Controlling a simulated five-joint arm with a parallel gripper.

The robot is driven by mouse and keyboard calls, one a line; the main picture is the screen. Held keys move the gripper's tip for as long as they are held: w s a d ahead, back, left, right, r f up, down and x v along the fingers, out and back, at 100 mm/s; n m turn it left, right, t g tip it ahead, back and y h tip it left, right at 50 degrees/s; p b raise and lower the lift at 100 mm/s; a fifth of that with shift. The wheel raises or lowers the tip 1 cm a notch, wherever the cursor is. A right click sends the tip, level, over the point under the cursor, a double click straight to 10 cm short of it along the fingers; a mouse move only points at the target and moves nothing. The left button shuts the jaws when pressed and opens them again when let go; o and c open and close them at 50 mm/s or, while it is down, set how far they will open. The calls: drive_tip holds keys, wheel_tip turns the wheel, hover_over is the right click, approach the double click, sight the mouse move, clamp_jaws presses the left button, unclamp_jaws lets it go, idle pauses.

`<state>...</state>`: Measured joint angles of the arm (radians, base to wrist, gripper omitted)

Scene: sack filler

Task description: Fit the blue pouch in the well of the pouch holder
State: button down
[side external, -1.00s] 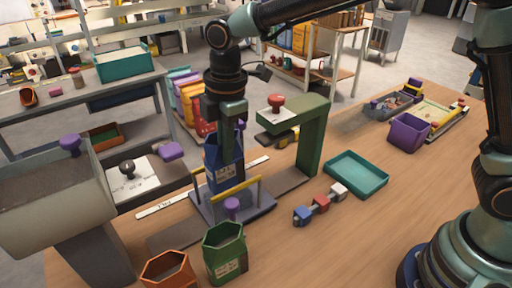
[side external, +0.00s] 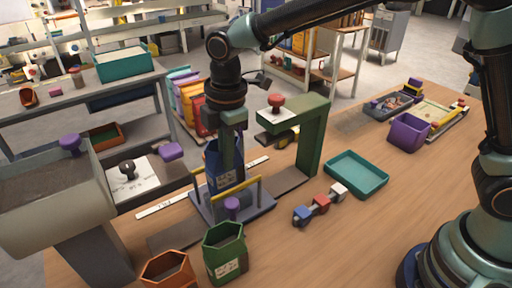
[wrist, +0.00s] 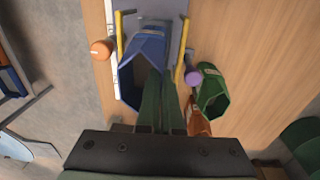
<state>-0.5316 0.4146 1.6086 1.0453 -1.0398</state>
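The blue pouch (side external: 224,172) is open-topped and stands roughly upright between the yellow rails of the grey pouch holder (side external: 258,203). In the wrist view, the pouch (wrist: 142,48) lies between the two yellow bars of the holder (wrist: 167,12). My gripper (side external: 229,165) points down at the pouch's rim. In the wrist view, the fingers of my gripper (wrist: 163,85) are close together with the pouch's near wall between them. The front rail and my fingers hide part of the pouch. I cannot tell whether its base rests in the well.
A green pouch (side external: 225,262) and an orange pouch (side external: 167,271) stand in front of the holder. A green arched stand (side external: 311,140) rises close on the right. A grey hopper (side external: 52,208) is at left. A teal tray (side external: 357,174) and coloured blocks (side external: 321,203) lie right.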

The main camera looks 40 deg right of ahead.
sight(228, 175)
drive_tip(key=shift+f, duration=2.5)
drive_tip(key=c, duration=1)
unclamp_jaws()
wheel_tip(228, 175, up, 11)
drive_tip(key=s+d+r+m+t, duration=0.1)
drive_tip(key=s+d+r+m, duration=0.1)
drive_tip(key=d+m, duration=0.35)
drive_tip(key=s+d+r+m+t, duration=0.1)
drive_tip(key=s+d+r+m, duration=0.15)
drive_tip(key=d, duration=0.55)
drive_tip(key=s+d+f+m+t, duration=0.2)
drive_tip(key=s+d+m+t, duration=0.1)
drive_tip(key=s+d+m, duration=0.4)
drive_tip(key=d+m, duration=0.3)
